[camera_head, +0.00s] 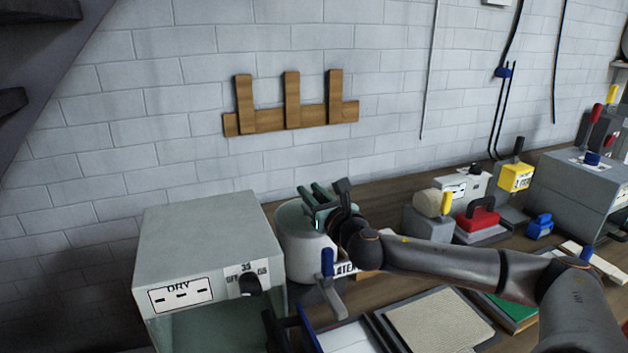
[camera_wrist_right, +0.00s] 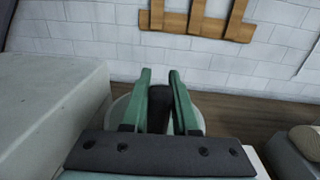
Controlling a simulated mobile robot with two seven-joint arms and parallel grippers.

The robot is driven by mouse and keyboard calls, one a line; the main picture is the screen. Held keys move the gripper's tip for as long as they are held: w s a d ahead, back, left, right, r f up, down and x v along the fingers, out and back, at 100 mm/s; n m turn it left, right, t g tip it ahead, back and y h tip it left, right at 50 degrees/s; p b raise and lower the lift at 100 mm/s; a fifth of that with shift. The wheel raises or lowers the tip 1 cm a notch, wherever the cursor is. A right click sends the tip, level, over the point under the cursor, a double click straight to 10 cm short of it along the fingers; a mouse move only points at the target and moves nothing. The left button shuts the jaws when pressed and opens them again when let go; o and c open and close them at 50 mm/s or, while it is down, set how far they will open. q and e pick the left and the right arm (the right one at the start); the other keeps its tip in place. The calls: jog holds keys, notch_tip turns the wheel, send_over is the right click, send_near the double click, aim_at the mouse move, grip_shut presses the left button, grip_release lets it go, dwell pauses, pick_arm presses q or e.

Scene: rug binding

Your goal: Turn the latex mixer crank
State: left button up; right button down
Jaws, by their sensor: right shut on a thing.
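The latex mixer is a pale round pot (camera_head: 297,246) with a partly hidden "LATEX" label, standing just right of the grey DRY box. My right gripper (camera_head: 311,194) reaches over its top from the right. In the right wrist view, the green fingers (camera_wrist_right: 160,74) are shut on a dark piece (camera_wrist_right: 160,106), which looks like the crank's grip. The fingers and wrist hide most of the crank and the pot's top. A blue-handled grey lever (camera_head: 328,263) stands in front of the pot. My left gripper is not in view.
The grey DRY box (camera_head: 205,230) with a black knob stands close on the left. A wooden rack (camera_head: 290,117) hangs on the block wall behind. Trays lie in front.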

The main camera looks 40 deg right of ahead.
jog(key=m+h, duration=0.1)
jog(key=h, duration=0.1)
jog(key=a+m+g+h, duration=0.1)
jog(key=m+h, duration=0.1)
jog(key=shift+w+g, duration=0.15)
jog(key=shift+g, duration=0.15)
jog(key=shift+m+g+h, duration=0.7)
jog(key=shift+m+h, duration=0.1)
jog(key=shift+h, duration=0.4)
jog(key=shift+w+h, duration=0.1)
jog(key=shift+h, duration=0.2)
jog(key=c, duration=0.7)
grip_release()
jog(key=v, duration=0.6)
jog(key=b+v, duration=0.1)
jog(key=v, duration=0.5)
jog(key=shift+a+r, duration=0.2)
jog(key=shift+a, duration=0.05)
